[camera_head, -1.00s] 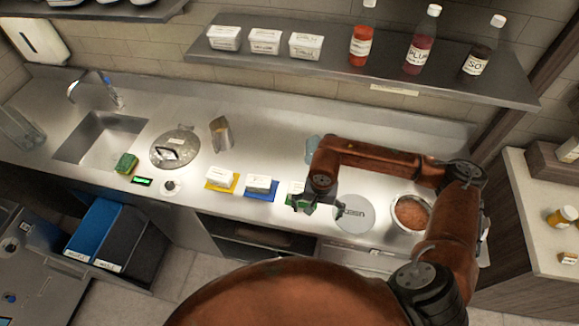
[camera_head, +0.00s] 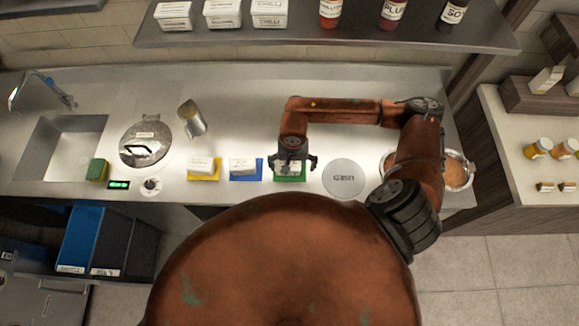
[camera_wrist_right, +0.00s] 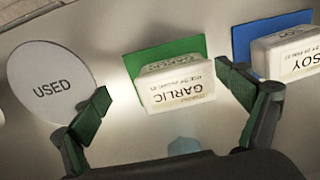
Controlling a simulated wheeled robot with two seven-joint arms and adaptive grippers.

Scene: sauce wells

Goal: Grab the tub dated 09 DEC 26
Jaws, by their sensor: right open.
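Three white tubs stand on coloured mats on the counter. The left tub (camera_head: 200,165) is on a yellow mat, the middle tub (camera_head: 243,164) on a blue mat, the right tub (camera_head: 289,170) on a green mat (camera_wrist_right: 185,48). In the right wrist view the green-mat tub reads GARLIC (camera_wrist_right: 178,90) and the blue-mat tub reads SOY (camera_wrist_right: 290,52). Their small date print is too blurred to read surely. My right gripper (camera_head: 294,164) is open above the GARLIC tub; in the wrist view its fingertips (camera_wrist_right: 163,86) are spread around it, with no grip. My left gripper is not in view.
A round disc marked USED (camera_head: 344,178) lies right of the green mat, with a bowl of brown food (camera_head: 457,174) beyond it. More white tubs (camera_head: 222,14) and sauce bottles (camera_head: 392,12) stand on the shelf above.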

